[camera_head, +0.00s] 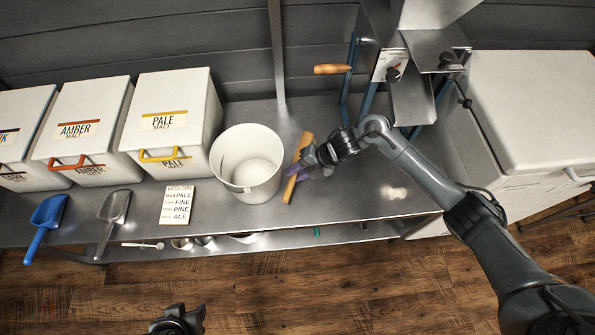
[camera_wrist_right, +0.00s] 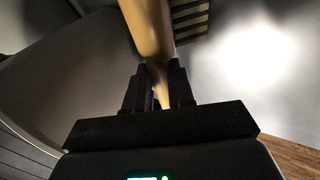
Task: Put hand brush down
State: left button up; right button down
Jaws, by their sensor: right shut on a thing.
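The hand brush (camera_head: 289,189) has a tan wooden handle and shows in the head view just right of the white bucket, over the steel bench. My right gripper (camera_head: 299,168) is shut on it. In the right wrist view the tan handle (camera_wrist_right: 149,28) runs up from between the fingers of my right gripper (camera_wrist_right: 160,88). Whether the brush touches the bench is unclear. My left gripper (camera_head: 178,321) is at the bottom edge of the head view, away from the bench. Its fingers are not clear.
The white bucket (camera_head: 233,140) stands close left of the brush. A batch card (camera_head: 178,204), a grey scoop (camera_head: 115,207) and a blue scoop (camera_head: 49,212) lie along the bench front. Malt bins stand behind. A mill (camera_head: 412,85) with a crank stands behind right. Bench right of the brush looks clear.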

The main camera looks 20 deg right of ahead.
jog(key=shift+f, duration=0.1)
jog(key=c, duration=1)
grip_release()
jog(key=shift+o, duration=0.2)
jog(key=shift+r, duration=0.2)
jog(key=shift+d+r, duration=0.25)
jog(key=p+v, duration=0.3)
jog(key=v, duration=0.8)
jog(key=shift+s+d, duration=0.1)
jog(key=shift+s, duration=0.05)
